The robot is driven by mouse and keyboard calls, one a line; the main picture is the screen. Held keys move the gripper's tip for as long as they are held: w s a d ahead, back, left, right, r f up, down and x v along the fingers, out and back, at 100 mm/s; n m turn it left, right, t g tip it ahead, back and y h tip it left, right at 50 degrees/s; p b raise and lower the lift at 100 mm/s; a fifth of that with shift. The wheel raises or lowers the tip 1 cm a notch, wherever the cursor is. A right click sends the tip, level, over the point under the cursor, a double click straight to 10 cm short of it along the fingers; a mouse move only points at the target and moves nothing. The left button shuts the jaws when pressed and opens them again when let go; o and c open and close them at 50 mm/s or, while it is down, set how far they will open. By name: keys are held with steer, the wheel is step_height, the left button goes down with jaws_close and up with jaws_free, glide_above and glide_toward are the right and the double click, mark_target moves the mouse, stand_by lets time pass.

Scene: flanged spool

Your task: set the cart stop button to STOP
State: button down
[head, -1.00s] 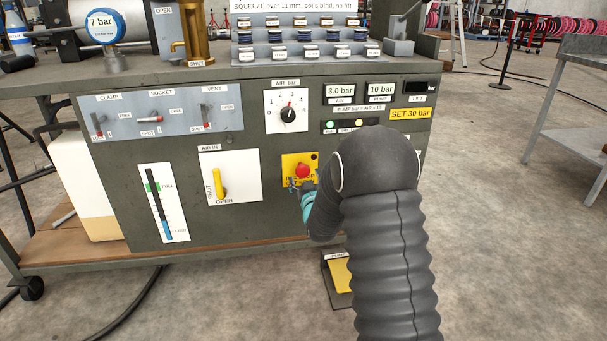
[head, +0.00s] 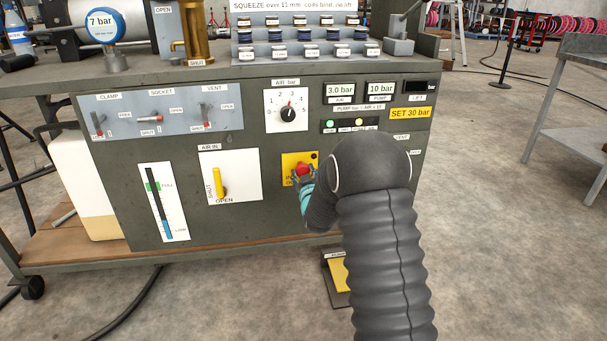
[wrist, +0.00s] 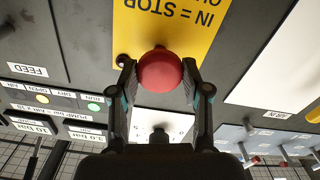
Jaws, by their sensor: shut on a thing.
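The cart stop button is a red mushroom head (head: 303,168) on a yellow plate (head: 289,160) on the cart's front panel. The plate also shows in the wrist view (wrist: 205,25), reading "IN = STOP" upside down. My gripper (head: 303,178) is at the button. In the wrist view, the two fingers of my gripper (wrist: 160,72) are shut on the red button (wrist: 160,66), one on each side. I cannot tell whether the button is in or out. My arm hides the panel to the lower right of the plate.
The yellow AIR IN lever (head: 218,183) is left of the plate, and the AIR dial (head: 288,113) is above. A green lamp (head: 330,124) and an amber lamp (head: 359,125) are lit. A yellow pedal (head: 340,270) is on the floor below.

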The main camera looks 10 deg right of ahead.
steer(key=shift+w+f+b, duration=0.2)
steer(key=shift+w+b, duration=0.4)
steer(key=shift+b, duration=0.3)
steer(key=shift+w, duration=0.2)
steer(key=shift+w+r, duration=0.1)
steer(key=shift+r, duration=0.2)
steer(key=c, duration=0.5)
jaws_free()
steer(key=shift+f, duration=0.1)
steer(key=s, duration=1.2)
